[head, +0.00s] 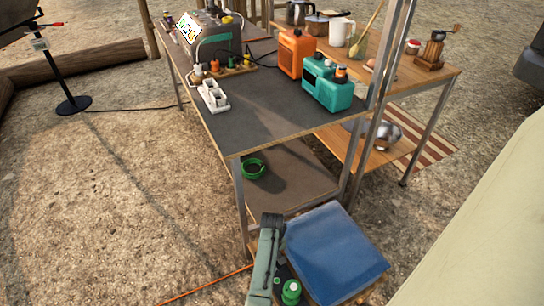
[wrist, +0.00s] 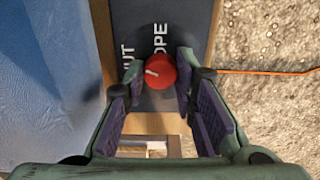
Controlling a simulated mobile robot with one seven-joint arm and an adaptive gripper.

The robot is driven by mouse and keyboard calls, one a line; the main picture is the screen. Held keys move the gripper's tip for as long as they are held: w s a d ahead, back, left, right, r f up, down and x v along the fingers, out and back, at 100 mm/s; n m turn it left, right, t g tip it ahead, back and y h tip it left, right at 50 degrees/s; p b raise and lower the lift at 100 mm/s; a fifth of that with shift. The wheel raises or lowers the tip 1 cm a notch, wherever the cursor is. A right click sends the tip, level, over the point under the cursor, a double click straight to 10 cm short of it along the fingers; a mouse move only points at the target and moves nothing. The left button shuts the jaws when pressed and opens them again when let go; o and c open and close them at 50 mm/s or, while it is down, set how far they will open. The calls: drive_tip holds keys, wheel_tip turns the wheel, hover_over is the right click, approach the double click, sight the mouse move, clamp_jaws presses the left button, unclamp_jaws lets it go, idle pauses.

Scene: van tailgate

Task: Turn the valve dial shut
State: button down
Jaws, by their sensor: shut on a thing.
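The valve dial (wrist: 161,71) is a round red knob with a white pointer mark, in the upper middle of the wrist view. It sits on a dark panel (wrist: 188,18) with white lettering. "OPE" reads above the dial and "UT" to its upper left; the rest of both words is cut off or hidden. The white mark lies toward the dial's left side, slanting slightly. My gripper (wrist: 159,76) has its fingertips on either side of the dial and is shut on it. In the head view I cannot make out the dial; my arm covers that area at the bottom.
A blue-topped box (head: 335,255) stands just right of my arm, and its blue surface fills the wrist view's left. A grey-topped table (head: 270,115) with orange and teal canisters stands beyond. An orange cord (head: 205,284) crosses the gravel to the left. Open gravel lies left.

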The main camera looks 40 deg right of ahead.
drive_tip(key=n+p, duration=0.1)
drive_tip(key=n, duration=0.4)
drive_tip(key=shift+w, duration=0.15)
idle(0.3)
drive_tip(key=c, duration=1.3)
unclamp_jaws()
drive_tip(key=shift+r, duration=0.1)
wheel_tip(320, 180, up, 12)
